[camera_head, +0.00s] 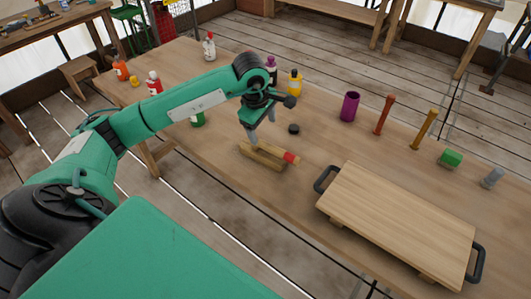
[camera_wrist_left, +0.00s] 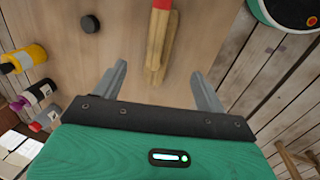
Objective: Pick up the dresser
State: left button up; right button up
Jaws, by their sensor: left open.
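A wooden bar with a red end (camera_head: 290,157), which I take to be the dresser, lies on or against a pale wooden piece (camera_head: 262,160) on the table. I cannot tell whether the two are separate. My left gripper (camera_head: 251,138) is open just above its left part. In the left wrist view, the open jaws of the left gripper (camera_wrist_left: 160,70) stand on either side of the bar (camera_wrist_left: 158,40), with its red end pointing away. Nothing is held between the fingers. My right gripper is not in view.
The long wooden table (camera_head: 225,175) carries a board with black handles (camera_head: 400,220) at right. A black puck (camera_head: 294,129), purple cup (camera_head: 349,106), yellow bottle (camera_head: 295,82) and red stick (camera_head: 384,115) stand behind.

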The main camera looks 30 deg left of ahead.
aim_at(263, 145)
pick_arm(q)
jog(key=x, duration=0.2)
jog(key=p+x, duration=0.1)
jog(key=x, duration=0.4)
jog(key=shift+a+f, duration=0.35)
jog(key=shift+f, duration=0.35)
jog(key=x, duration=0.1)
jog(key=p+x, duration=0.1)
jog(key=x, duration=0.1)
jog(key=p+x, duration=0.1)
jog(key=x, duration=0.1)
jog(key=shift+a, duration=0.4)
jog(key=shift+w+f, duration=0.1)
jog(key=shift+f, duration=0.1)
jog(key=shift+r, duration=0.1)
jog(key=c, duration=1.2)
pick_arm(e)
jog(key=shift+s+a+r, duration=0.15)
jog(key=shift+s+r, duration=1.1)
